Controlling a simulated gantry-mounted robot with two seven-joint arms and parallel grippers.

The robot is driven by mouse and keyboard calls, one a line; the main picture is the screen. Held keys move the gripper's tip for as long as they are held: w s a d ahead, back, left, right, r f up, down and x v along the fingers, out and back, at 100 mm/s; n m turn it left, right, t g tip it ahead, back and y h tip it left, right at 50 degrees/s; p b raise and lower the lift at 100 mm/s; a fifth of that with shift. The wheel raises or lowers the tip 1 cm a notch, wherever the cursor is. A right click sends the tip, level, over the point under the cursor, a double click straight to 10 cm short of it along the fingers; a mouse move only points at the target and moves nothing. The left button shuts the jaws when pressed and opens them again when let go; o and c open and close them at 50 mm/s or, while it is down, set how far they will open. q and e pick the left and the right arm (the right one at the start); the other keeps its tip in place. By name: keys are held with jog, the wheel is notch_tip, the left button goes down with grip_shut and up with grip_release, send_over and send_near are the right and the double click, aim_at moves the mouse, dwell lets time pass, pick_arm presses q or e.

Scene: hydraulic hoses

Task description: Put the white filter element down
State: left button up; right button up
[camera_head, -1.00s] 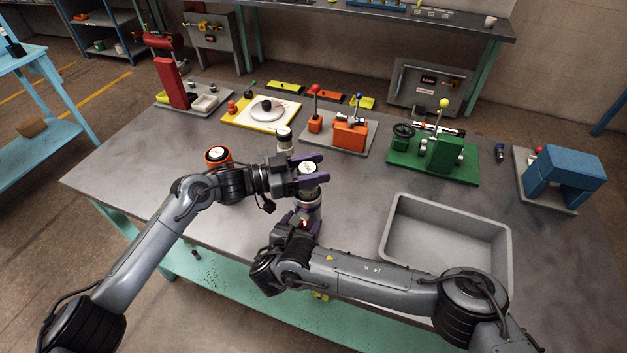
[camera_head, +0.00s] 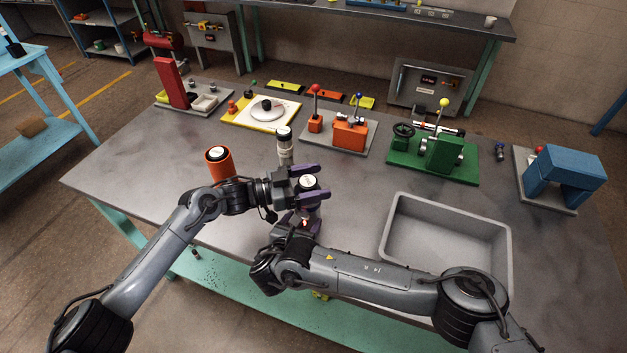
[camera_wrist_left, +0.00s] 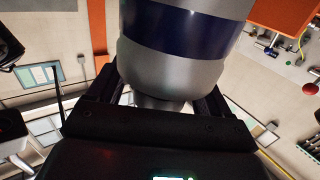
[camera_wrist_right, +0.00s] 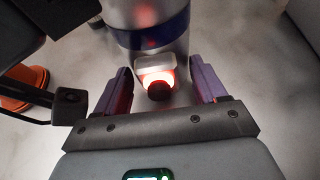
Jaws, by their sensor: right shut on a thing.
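A pale cylinder with a white-topped dark cap (camera_head: 284,150) stands on the bench behind my left gripper; it may be the white filter element, but I cannot be sure. My left gripper (camera_head: 308,183) has its fingers either side of a round dark-rimmed part with a white top. Its grip is unclear. A silver body with a blue band (camera_wrist_left: 185,45) fills the left wrist view. My right gripper (camera_head: 303,222) is below and shut on a silver cylinder with a blue band (camera_wrist_right: 150,40). A red-lit fitting (camera_wrist_right: 157,82) shows between its fingers.
An orange canister (camera_head: 219,165) stands left of the pale cylinder. An empty grey tray (camera_head: 392,225) lies at right. Orange (camera_head: 349,135) and green (camera_head: 445,152) fixtures and a blue block (camera_head: 565,170) line the back.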

pick_arm(q)
jog(key=shift+r, duration=0.15)
jog(key=v, duration=1.2)
dwell(0.3)
pick_arm(e)
jog(key=o, duration=1.3)
jog(key=shift+s, duration=0.1)
